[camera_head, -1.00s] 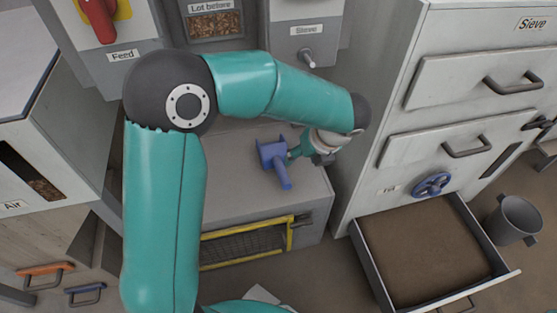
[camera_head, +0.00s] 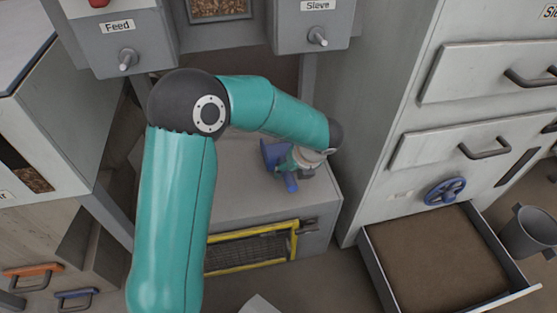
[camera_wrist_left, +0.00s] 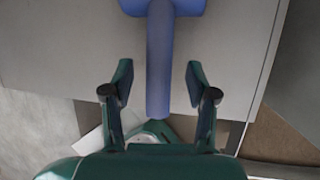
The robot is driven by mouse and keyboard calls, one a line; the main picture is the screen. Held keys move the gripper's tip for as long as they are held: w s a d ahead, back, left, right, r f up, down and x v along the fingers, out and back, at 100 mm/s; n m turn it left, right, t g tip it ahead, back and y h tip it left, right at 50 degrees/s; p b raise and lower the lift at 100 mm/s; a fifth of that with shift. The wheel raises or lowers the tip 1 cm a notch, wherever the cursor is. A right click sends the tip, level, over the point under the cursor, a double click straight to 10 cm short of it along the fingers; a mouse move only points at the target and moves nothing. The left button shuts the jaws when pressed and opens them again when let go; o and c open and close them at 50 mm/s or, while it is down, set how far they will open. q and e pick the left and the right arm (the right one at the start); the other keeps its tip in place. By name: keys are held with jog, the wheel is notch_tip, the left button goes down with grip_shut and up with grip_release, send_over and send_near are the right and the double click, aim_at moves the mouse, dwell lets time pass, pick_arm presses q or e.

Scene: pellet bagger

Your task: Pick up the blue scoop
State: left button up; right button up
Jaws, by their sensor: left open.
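The blue scoop (camera_head: 273,156) lies on the grey bench top (camera_head: 235,200) in the head view, partly hidden by my left wrist. In the left wrist view its handle (camera_wrist_left: 160,65) points down the picture between the two fingers of my left gripper (camera_wrist_left: 155,88). The fingers are open, one on each side of the handle, with gaps on both sides. The scoop's head is cut off at the top edge there. My left gripper is at the scoop in the head view (camera_head: 289,164), mostly hidden by its own wrist. My right gripper does not show.
A yellow-framed mesh (camera_head: 250,248) is in the bench front. The tall sieve cabinet (camera_head: 375,130) stands close on the right, with an open drawer (camera_head: 435,255) below and a grey bucket (camera_head: 530,232) beside it. Knobbed boxes (camera_head: 125,45) hang above the bench.

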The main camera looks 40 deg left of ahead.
pick_arm(q)
jog(key=b+x, duration=0.1)
jog(key=x, duration=0.2)
jog(key=shift+r, duration=0.1)
grip_shut()
jog(key=shift+r, duration=0.1)
